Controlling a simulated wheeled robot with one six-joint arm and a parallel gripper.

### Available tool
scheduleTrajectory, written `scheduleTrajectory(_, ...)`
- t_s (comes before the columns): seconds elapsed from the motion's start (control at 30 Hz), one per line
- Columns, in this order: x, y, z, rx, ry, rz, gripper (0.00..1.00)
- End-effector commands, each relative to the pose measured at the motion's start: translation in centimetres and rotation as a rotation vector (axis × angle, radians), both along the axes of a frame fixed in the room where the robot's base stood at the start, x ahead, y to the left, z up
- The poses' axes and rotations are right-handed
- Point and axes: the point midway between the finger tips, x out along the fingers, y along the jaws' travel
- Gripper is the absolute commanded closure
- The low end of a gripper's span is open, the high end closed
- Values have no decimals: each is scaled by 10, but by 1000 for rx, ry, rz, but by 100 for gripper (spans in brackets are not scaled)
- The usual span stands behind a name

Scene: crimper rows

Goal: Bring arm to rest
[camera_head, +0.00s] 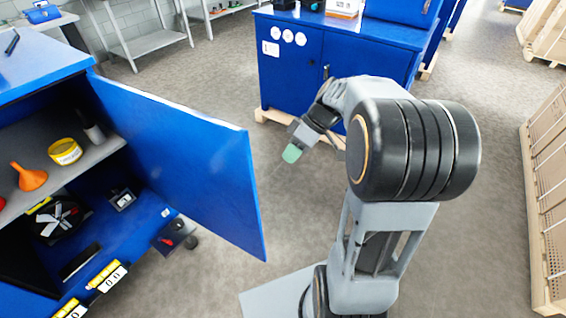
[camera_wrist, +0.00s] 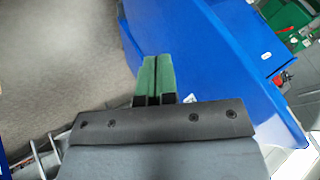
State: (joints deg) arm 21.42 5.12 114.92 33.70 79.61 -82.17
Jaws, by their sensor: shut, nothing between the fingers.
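My gripper (camera_head: 292,152) is at the end of my arm, in the middle of the head view, over the open floor. Its green fingers are together with nothing between them; they also show closed in the wrist view (camera_wrist: 157,75). The arm is raised and bent, with the gripper pointing down and to the left. The gripper is to the right of the open blue cabinet door (camera_head: 190,150) and appears apart from it. In the wrist view the blue door (camera_wrist: 215,65) fills the area right of the fingers.
The open cabinet at left holds an orange funnel (camera_head: 28,177), a yellow tin (camera_head: 65,151) and other items on its shelf (camera_head: 85,160). A closed blue cabinet (camera_head: 340,55) stands at the back. Wooden crates (camera_head: 548,200) line the right side. Grey floor lies between.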

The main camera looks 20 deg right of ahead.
Motion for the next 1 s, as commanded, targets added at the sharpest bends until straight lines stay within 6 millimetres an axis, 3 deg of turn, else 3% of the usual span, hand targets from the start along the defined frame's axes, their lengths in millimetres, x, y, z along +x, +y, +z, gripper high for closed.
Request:
scheduleTrajectory(0.37,0,-11,13,-3,22,-34,100)
scheduleTrajectory(0.5,2,-19,4,-59,124,-212,100)
scheduleTrajectory(0.57,-4,-24,-9,-115,206,-337,100)
scheduleTrajectory(0.63,-15,-28,-10,-203,280,-500,100)
scheduleTrajectory(0.77,-42,-22,26,-377,311,-784,100)
scheduleTrajectory(0.83,-57,-14,57,-447,264,-909,100)
scheduleTrajectory(1.0,-83,5,114,-501,104,-1004,100)
